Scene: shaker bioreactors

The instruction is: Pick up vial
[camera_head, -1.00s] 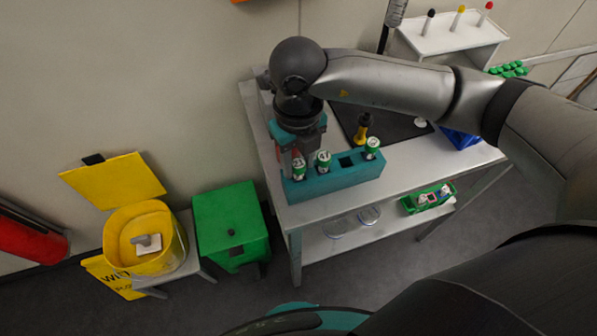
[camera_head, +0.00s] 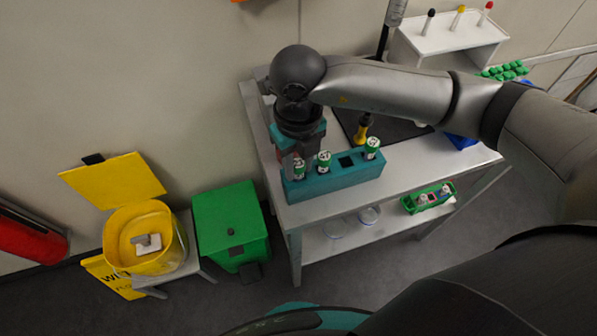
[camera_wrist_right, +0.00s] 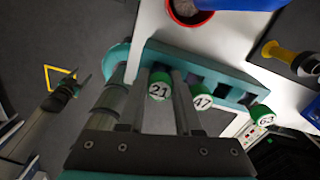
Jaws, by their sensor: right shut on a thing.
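Three green-capped vials stand in a teal rack (camera_head: 335,180) on the table. They are vial 21 (camera_head: 299,171) at the left end, vial 47 (camera_head: 323,162) beside it and vial 63 (camera_head: 372,149) at the right. An empty square hole lies between 47 and 63. My right gripper (camera_wrist_right: 161,105) is over the rack's left end, shut on vial 21, whose cap (camera_wrist_right: 159,87) shows between its fingers in the wrist view. Vial 47 (camera_wrist_right: 203,95) sits just right of the fingers. The lower part of vial 21 is hidden.
A yellow-handled tool (camera_head: 362,130) stands behind the rack on a dark mat. In the wrist view a red pot (camera_wrist_right: 190,10) is behind the rack. A green bin (camera_head: 230,220) and a yellow bin (camera_head: 150,240) stand left of the table (camera_head: 420,155).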

